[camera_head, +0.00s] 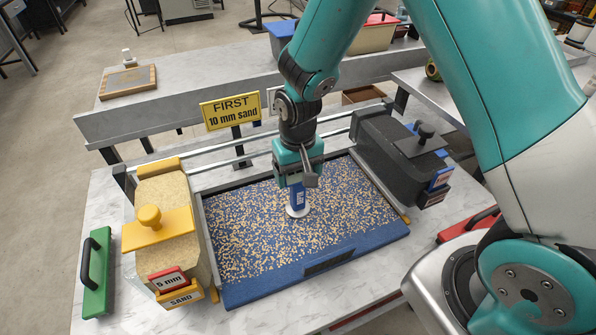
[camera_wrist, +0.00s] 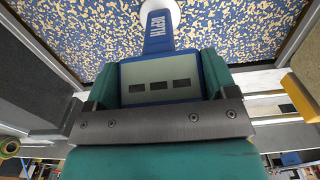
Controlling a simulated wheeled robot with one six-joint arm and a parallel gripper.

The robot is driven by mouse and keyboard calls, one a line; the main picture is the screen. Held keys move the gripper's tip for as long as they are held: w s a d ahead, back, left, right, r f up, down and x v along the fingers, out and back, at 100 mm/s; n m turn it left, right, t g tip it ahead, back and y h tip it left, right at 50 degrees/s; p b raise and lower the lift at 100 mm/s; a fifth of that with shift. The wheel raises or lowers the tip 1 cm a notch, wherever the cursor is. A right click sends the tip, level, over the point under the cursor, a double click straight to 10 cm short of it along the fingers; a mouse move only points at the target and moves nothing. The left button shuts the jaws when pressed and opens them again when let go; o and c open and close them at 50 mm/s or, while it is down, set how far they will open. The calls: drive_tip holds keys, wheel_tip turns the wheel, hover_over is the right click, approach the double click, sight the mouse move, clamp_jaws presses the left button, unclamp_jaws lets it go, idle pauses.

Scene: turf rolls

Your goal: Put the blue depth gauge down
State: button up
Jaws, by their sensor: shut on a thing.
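The blue depth gauge (camera_head: 298,197) stands about upright over the speckled blue tray (camera_head: 280,272). Its white round foot (camera_head: 297,212) is at the tray's speckled surface; I cannot tell whether it touches or hovers just above. My gripper (camera_head: 299,178) is shut on the gauge's upper part, pointing down. In the wrist view the gauge (camera_wrist: 158,75) shows its blue body, a pale display with dark bars and the word DEPTH on its stem, between my fingers (camera_wrist: 160,85). The foot's far side is hidden there.
A sand box with a yellow handle (camera_head: 150,214) stands left of the tray, a dark hopper (camera_head: 400,150) right. Rails (camera_head: 240,158) run behind. A green float (camera_head: 96,270) lies far left, a red-handled tool (camera_head: 468,224) right. A yellow sign (camera_head: 231,110) reads "FIRST 10 mm sand".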

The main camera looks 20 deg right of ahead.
drive_tip(key=shift+f, duration=0.15)
drive_tip(key=o, duration=1.3)
drive_tip(key=shift+o, duration=0.2)
wheel_tip(320, 180, up, 12)
drive_tip(key=shift+b, duration=0.55)
drive_tip(key=s+a+r+n+y, duration=0.2)
drive_tip(key=s+r, duration=0.3)
drive_tip(key=s, duration=0.5)
drive_tip(key=s+a+r+n+y, duration=0.2)
drive_tip(key=s+r+n, duration=0.2)
drive_tip(key=s, duration=0.7)
drive_tip(key=shift+a+r+n, duration=0.3)
drive_tip(key=shift+r+n, duration=0.1)
drive_tip(key=shift+n, duration=0.2)
